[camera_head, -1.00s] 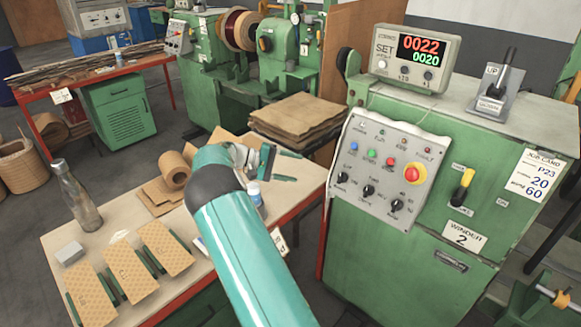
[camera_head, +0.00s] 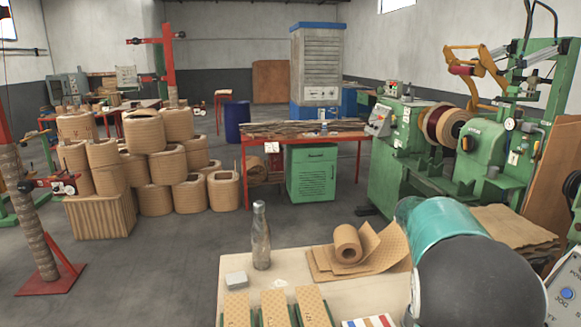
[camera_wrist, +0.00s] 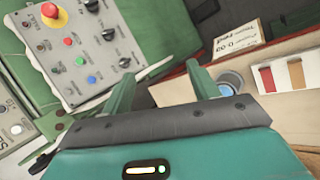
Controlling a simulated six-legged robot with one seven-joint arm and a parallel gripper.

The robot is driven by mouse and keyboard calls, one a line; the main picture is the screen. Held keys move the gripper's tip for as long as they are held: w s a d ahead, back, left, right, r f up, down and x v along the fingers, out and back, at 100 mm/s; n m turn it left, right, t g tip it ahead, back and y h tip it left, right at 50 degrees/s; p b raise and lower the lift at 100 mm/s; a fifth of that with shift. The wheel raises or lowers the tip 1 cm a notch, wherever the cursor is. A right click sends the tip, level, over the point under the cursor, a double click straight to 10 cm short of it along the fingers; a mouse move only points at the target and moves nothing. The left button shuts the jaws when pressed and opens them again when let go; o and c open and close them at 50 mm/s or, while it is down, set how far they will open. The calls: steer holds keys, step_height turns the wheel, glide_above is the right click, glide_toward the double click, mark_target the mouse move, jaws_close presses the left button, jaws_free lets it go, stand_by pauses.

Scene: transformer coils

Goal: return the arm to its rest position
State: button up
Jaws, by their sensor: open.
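My gripper (camera_wrist: 161,88) shows in the wrist view with its two green fingers apart and nothing between them. Beyond the fingers is the grey control panel (camera_wrist: 90,45) of a green machine, with a red and yellow stop button. In the head view my teal and black arm links fill the lower right, and the gripper itself does not show there.
A work table (camera_head: 240,268) in front bears a metal bottle (camera_head: 261,236), a roll of tan paper (camera_head: 348,244) and several patterned sheets. A red table (camera_head: 245,138) and stacked coils (camera_head: 145,132) stand behind. Open floor (camera_head: 130,270) lies at left.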

steer(key=s+a+r+n+t+y, duration=0.1)
steer(key=s+a+r+t+y, duration=0.1)
steer(key=s+a, duration=0.7)
steer(key=s+a+r+n+t+y, duration=0.2)
steer(key=s+a+t+y, duration=0.2)
steer(key=a, duration=1.3)
steer(key=s+t, duration=0.3)
steer(key=s, duration=0.3)
steer(key=shift+s+a+r+n+t, duration=0.15)
steer(key=shift+a+r+n+t, duration=0.15)
steer(key=shift+a, duration=0.05)
